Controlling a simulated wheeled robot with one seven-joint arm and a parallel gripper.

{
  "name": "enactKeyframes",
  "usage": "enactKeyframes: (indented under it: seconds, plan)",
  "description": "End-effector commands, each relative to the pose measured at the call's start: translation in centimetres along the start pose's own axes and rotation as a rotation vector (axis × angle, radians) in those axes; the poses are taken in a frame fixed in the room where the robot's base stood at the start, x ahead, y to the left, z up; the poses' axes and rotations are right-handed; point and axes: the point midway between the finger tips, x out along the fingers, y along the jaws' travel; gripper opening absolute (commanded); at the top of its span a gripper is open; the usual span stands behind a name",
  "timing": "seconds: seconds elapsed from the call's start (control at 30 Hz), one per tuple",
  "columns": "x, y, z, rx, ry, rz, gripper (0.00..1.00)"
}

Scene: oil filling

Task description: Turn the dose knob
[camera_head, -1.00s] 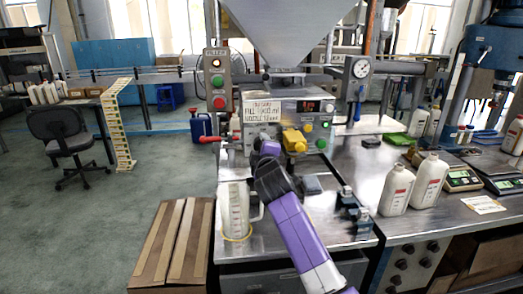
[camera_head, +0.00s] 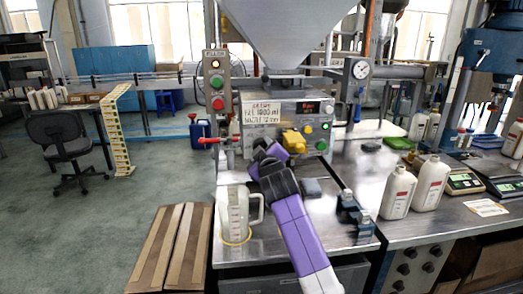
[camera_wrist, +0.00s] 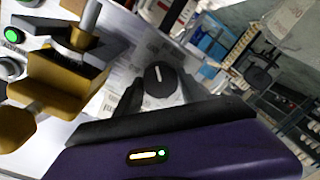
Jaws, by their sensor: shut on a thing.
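The dose knob (camera_wrist: 160,77) is round and black with a white pointer line, on the pale front panel of the filling machine (camera_head: 257,108). In the wrist view it sits between the two dark fingertips of my gripper (camera_wrist: 157,92), which is shut on it. The pointer line stands nearly upright in that picture, tilted slightly left. In the head view my gripper (camera_head: 260,150) is at the lower front of the machine and hides the knob.
A yellow nozzle block (camera_head: 294,141) juts from the panel close right of my gripper; it is large in the wrist view (camera_wrist: 52,85). A clear measuring jug (camera_head: 236,214) stands front left on the bench. Blue-black clamps (camera_head: 352,212) and white bottles (camera_head: 398,192) stand to the right.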

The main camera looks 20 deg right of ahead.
Motion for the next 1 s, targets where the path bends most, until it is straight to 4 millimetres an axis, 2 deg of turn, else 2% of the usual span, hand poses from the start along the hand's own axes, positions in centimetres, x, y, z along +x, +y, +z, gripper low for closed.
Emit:
enactKeyframes:
  seconds: [0.33, 0.37, 0.43, 0.47, 0.8, 1.0]
  plan:
    - [0.0, -0.3, 0.3, 0.006, -0.005, -0.005, 0.06]
    - [0.0, -0.3, 0.3, 0.006, -0.005, -0.005, 0.50]
    - [0.0, -0.2, 0.2, 0.005, -0.004, -0.005, 0.64]
    - [0.0, -0.2, 0.2, 0.005, -0.004, -0.004, 0.68]
    - [-0.1, -0.1, 0.1, 0.004, -0.001, -0.002, 0.68]
    - [-1.9, -0.1, 0.1, 0.004, 0.000, -0.001, 0.68]
